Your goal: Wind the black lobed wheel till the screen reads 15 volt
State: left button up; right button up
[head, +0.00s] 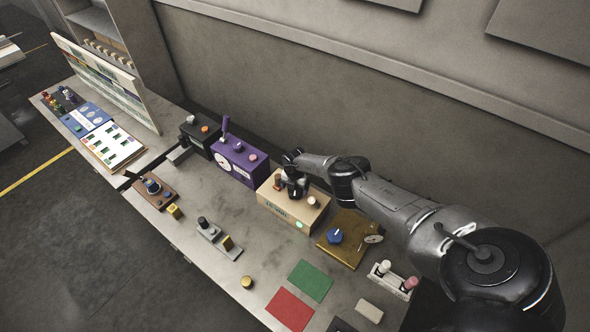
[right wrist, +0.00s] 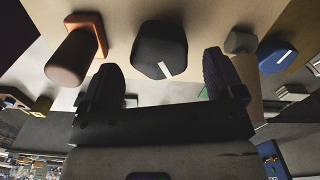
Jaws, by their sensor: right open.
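The black lobed wheel (right wrist: 162,48) has a white mark and sits on the tan box (head: 303,213), on the face turned to the right wrist camera. My right gripper (right wrist: 164,78) is open, with one finger on each side of the wheel and visible gaps between. In the head view my right gripper (head: 292,186) is over the tan box and hides most or all of the wheel. The box front has small dark markings too small to read and a lit green round spot. I cannot make out a voltage reading. My left gripper is not in view.
A brown cylindrical knob (right wrist: 74,58) stands close beside the wheel; a grey knob (right wrist: 240,40) is on the other side. A purple box (head: 238,161) and a brown board with a blue knob (head: 335,236) flank the tan box.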

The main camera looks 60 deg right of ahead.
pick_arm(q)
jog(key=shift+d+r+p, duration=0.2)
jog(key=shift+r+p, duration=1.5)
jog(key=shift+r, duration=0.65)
pick_arm(e)
notch_tip(320, 180, up, 10)
jog(key=shift+r, duration=0.25)
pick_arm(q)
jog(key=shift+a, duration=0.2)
